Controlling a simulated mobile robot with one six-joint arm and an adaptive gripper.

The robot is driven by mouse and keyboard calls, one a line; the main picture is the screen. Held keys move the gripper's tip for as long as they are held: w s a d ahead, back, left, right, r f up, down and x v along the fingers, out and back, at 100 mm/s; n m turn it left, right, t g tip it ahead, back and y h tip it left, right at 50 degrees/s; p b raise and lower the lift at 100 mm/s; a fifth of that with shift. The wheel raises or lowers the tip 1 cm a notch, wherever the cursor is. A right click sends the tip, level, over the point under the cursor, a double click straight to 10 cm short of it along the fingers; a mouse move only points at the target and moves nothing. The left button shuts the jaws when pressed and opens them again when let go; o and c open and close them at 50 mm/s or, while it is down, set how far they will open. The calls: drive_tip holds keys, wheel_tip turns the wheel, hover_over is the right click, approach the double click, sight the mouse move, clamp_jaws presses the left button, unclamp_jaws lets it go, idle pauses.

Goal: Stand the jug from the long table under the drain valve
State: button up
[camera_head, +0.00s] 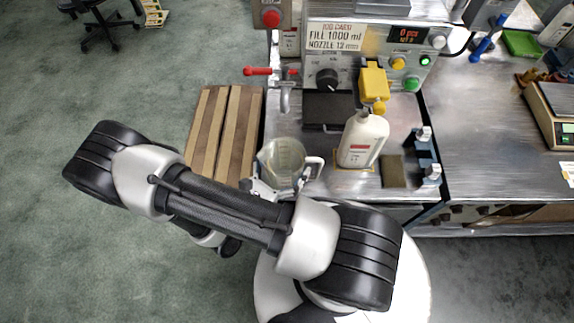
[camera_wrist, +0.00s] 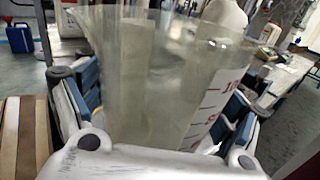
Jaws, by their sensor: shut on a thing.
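The jug (camera_head: 283,158) is clear, with a white scale and red marks that show in the wrist view (camera_wrist: 168,75). My gripper (camera_head: 284,178) is shut on the jug, with blue-padded fingers on both sides in the wrist view (camera_wrist: 165,100). The jug looks upright at the counter's left front. I cannot tell whether it touches the surface. The drain valve (camera_head: 284,88), with a red lever (camera_head: 257,71), is on the machine's left side. In the head view the jug is on the near side of its spout, apart from it. My arm hides part of the gripper.
A white bottle (camera_head: 362,140) stands right of the jug under a yellow nozzle (camera_head: 375,85). A black block (camera_head: 328,108) lies behind. A slatted wooden surface (camera_head: 225,130) is to the left. Clamps (camera_head: 427,160) and a scale (camera_head: 555,115) are further right.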

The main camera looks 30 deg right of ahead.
drive_tip(key=shift+w+d+f, duration=0.15)
drive_tip(key=shift+w+f, duration=0.05)
drive_tip(key=shift+f, duration=0.2)
drive_tip(key=shift+w+d+r, duration=0.1)
drive_tip(key=shift+w+d, duration=0.05)
drive_tip(key=shift+w, duration=0.15)
drive_tip(key=w+d, duration=0.1)
drive_tip(key=w, duration=0.1)
drive_tip(key=w+d, duration=0.2)
drive_tip(key=w, duration=0.1)
drive_tip(key=shift+w+d+f+b, duration=0.2)
drive_tip(key=shift+w+d+b, duration=0.1)
drive_tip(key=shift+d+b, duration=0.1)
drive_tip(key=o, duration=1)
drive_tip(key=shift+c, duration=0.2)
drive_tip(key=shift+a, duration=0.1)
